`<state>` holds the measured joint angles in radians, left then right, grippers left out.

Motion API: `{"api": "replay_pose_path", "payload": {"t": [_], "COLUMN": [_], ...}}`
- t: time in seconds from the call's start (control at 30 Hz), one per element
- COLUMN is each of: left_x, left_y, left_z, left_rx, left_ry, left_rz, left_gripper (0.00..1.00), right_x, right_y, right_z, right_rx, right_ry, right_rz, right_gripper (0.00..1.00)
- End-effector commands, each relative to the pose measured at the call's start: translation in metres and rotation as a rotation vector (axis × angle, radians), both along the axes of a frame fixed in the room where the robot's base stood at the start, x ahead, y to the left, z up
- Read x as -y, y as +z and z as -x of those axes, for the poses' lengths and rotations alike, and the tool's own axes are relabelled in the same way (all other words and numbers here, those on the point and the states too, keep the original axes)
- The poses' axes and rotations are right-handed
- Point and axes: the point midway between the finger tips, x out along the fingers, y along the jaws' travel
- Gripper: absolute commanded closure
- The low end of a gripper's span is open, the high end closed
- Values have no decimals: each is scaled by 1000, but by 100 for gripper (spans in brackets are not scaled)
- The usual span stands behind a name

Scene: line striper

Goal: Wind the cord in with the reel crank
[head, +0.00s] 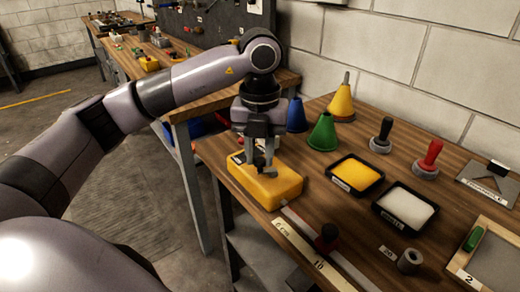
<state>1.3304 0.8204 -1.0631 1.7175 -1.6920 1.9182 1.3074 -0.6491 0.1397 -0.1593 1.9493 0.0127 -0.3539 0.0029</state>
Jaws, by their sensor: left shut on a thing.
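A yellow box-shaped body (280,192), which looks like the cord reel's housing, sits near the left front edge of the wooden bench. My left gripper (259,166) points down over its top and is shut on a small part there, which looks like the reel crank. The fingers hide most of that part. A thin pale strip runs from the housing's front right corner toward the bottom of the view; I cannot tell whether it is the cord. My right gripper is not in view.
Blue (296,115), green (323,133) and yellow (342,102) cones stand behind. Black trays of yellow (356,174) and white (407,206) powder stand to the right.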

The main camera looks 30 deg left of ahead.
Motion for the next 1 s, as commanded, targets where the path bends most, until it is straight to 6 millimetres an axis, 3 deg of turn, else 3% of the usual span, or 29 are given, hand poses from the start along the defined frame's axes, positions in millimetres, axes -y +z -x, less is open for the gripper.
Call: {"api": "replay_pose_path", "payload": {"t": [0.47,0.5,0.57,0.87,1.0], "left_x": [0,0,0,0,1], "left_y": [1,1,1,2,15], "left_z": [0,0,0,0,-1], "left_rx": [4,4,3,1,4], "left_ry": [15,15,15,13,14], "left_rz": [0,0,0,0,1], "left_gripper": [100,63,47,47,47], "right_x": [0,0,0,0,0], "right_y": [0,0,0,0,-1], "right_z": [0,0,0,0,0], "right_rx": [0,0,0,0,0], "right_ry": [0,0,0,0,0], "right_rz": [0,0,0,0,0], "right_gripper": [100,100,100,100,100]}}
